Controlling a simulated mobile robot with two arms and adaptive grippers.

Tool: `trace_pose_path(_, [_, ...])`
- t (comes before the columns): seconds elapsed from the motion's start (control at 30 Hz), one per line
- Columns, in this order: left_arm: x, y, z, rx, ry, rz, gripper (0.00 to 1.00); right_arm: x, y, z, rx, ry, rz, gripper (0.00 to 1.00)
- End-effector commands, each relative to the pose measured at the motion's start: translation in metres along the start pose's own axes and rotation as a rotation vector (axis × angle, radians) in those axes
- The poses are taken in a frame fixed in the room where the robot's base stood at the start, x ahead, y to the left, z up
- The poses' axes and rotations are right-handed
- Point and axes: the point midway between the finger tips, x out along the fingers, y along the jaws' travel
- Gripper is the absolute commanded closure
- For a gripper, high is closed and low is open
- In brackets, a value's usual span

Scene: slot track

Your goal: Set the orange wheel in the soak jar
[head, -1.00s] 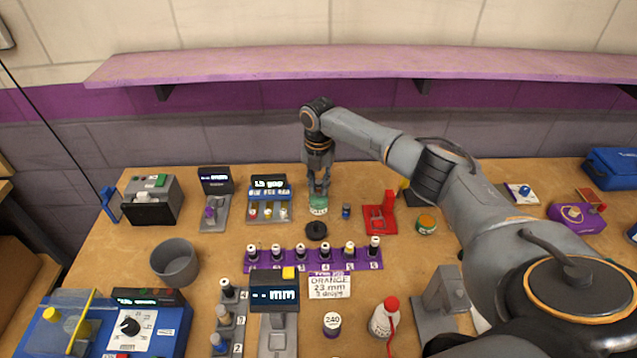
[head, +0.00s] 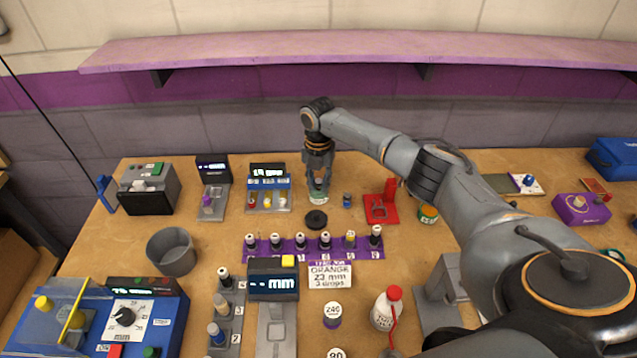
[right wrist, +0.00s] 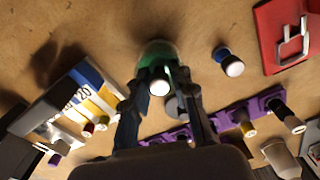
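My right gripper (head: 318,187) points straight down at a small green jar (head: 318,197) with a pale label, near the middle back of the bench. In the right wrist view its fingers (right wrist: 164,85) stand either side of a small white-topped piece (right wrist: 160,84), with the green jar (right wrist: 156,52) just beyond. I cannot tell whether the fingers touch the piece, nor its side colour. A dark round lid (head: 316,219) lies in front of the jar. No clearly orange wheel shows. My left gripper is not in view.
A small blue piece (head: 347,201) and a red stand (head: 381,208) are right of the jar. A purple rack (head: 290,254) of bottles stands in front, with an "ORANGE 23 mm" card (head: 330,276). A grey cup (head: 172,252) stands left. An orange-topped tin (head: 427,214) sits beside my arm.

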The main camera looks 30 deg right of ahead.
Motion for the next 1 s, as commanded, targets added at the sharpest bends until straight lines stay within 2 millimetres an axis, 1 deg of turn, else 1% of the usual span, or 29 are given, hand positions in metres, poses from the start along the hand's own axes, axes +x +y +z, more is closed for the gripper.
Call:
trace_pose_path(0.23, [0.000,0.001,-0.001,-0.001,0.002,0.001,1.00,-0.001,0.000,0.000,-0.002,0.000,0.000,0.53])
trace_pose_path(0.33, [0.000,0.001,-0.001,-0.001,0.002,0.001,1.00,-0.010,0.000,0.001,-0.002,-0.001,0.001,0.53])
trace_pose_path(0.37, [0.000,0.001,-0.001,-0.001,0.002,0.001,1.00,-0.014,0.000,0.001,-0.002,-0.002,0.002,0.53])
trace_pose_path(0.7, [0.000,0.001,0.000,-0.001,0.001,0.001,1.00,-0.086,0.001,0.002,-0.002,-0.004,0.006,0.53])
trace_pose_path(0.83, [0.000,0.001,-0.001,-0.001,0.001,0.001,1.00,-0.106,0.001,0.001,-0.001,-0.003,0.003,0.53])
trace_pose_path(1.0, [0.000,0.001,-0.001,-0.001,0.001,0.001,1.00,-0.118,0.000,0.001,0.000,-0.001,0.000,0.53])
